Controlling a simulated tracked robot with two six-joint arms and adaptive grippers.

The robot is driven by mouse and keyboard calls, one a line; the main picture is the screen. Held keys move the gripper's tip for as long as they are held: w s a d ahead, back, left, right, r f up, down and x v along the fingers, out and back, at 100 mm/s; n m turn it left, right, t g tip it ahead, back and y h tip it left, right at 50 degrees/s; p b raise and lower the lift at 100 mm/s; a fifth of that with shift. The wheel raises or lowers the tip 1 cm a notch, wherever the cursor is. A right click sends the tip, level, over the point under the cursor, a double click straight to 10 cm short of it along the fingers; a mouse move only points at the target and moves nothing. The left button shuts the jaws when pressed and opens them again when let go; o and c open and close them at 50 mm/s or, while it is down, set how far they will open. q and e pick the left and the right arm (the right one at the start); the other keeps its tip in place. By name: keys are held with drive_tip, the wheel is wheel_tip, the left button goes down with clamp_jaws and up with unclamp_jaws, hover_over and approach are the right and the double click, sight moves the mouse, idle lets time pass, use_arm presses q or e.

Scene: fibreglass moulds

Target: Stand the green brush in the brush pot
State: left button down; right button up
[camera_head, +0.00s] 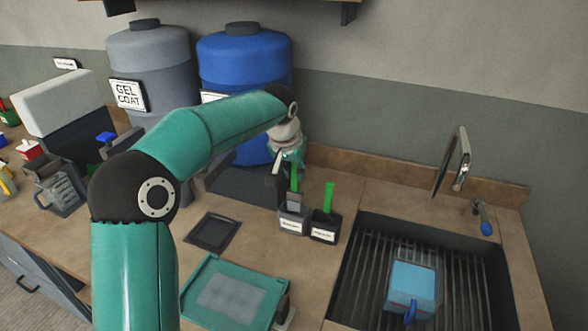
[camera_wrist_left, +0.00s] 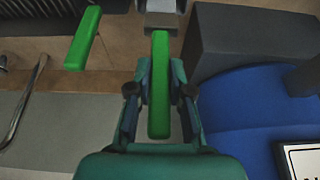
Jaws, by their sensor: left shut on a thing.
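My left gripper (camera_head: 286,165) reaches over the counter from behind and is shut on a green brush (camera_head: 294,179). In the left wrist view the green handle (camera_wrist_left: 160,95) lies between the two fingers (camera_wrist_left: 160,92). A second green-handled brush (camera_head: 329,197) stands in the right dark pot (camera_head: 325,228); it also shows in the left wrist view (camera_wrist_left: 83,40). The pot labels are too small to read.
A sink (camera_head: 345,280) with a light blue container (camera_head: 413,282) is at right, below a tap (camera_head: 461,165). A teal tray (camera_head: 192,300) and a dark tray (camera_head: 212,232) lie in front. Blue (camera_head: 243,70) and grey (camera_head: 150,55) drums stand behind.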

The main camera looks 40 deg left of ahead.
sight(294, 188)
use_arm(q)
drive_tip(key=shift+s+f+b, duration=0.15)
drive_tip(key=shift+f+b, duration=0.3)
drive_tip(key=shift+f, duration=0.35)
drive_tip(key=shift+f+b, duration=0.55)
drive_tip(key=shift+f, duration=0.2)
drive_tip(key=shift+f+b, duration=1.05)
drive_tip(key=shift+f, duration=0.3)
drive_tip(key=c, duration=1)
unclamp_jaws()
drive_tip(key=shift+r, duration=0.1)
drive_tip(key=v, duration=1.1)
drive_tip(key=shift+s+r, duration=0.2)
drive_tip(key=shift+r, duration=0.15)
drive_tip(key=shift+d, duration=0.1)
